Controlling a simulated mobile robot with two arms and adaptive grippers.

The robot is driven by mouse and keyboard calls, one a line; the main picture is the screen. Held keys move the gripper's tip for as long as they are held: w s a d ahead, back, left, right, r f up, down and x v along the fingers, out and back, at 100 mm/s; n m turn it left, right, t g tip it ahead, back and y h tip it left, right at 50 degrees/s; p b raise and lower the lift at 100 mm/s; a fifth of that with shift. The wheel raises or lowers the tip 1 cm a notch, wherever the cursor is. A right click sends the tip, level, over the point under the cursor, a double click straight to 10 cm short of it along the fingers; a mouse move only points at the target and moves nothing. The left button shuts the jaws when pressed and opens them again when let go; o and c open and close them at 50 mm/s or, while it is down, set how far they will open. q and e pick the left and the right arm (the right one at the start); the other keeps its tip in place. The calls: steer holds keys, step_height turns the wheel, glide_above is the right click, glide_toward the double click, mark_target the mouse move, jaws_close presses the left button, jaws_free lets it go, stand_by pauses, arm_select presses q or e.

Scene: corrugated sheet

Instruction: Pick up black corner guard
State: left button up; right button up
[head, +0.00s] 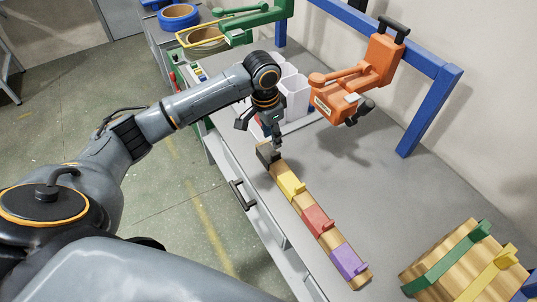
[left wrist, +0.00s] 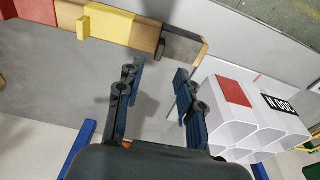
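The black corner guard (head: 267,154) sits at the far end of a wooden bar (head: 328,240) on the grey table. In the left wrist view the black corner guard (left wrist: 178,43) is on the bar's right part, near its end. My left gripper (head: 268,133) is just above and behind that end in the head view. In the left wrist view my left gripper's fingers (left wrist: 160,72) are apart with nothing between them, and the guard lies beyond their tips. My right gripper is in neither view.
Yellow (head: 290,186), red (head: 317,219) and purple (head: 348,261) guards sit along the same bar. White bins (head: 294,92) stand close behind my left gripper. An orange tool (head: 352,85) hangs from a blue frame (head: 430,105). Banded wood (head: 465,262) lies front right; mid-table is clear.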

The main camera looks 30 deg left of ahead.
mark_target(274, 155)
arm_select(q)
step_height(274, 155, down, 4)
steer(key=shift+w+d+r, duration=0.1)
steer(key=shift+w+r, duration=0.05)
steer(key=shift+r, duration=0.1)
steer(key=shift+f+p, duration=0.4)
steer(key=shift+f, duration=0.15)
steer(key=f, duration=0.3)
steer(key=f+p, duration=0.1)
steer(key=shift+w+d+f, duration=0.1)
steer(key=shift+w+f, duration=0.05)
steer(key=shift+w, duration=0.1)
jaws_close()
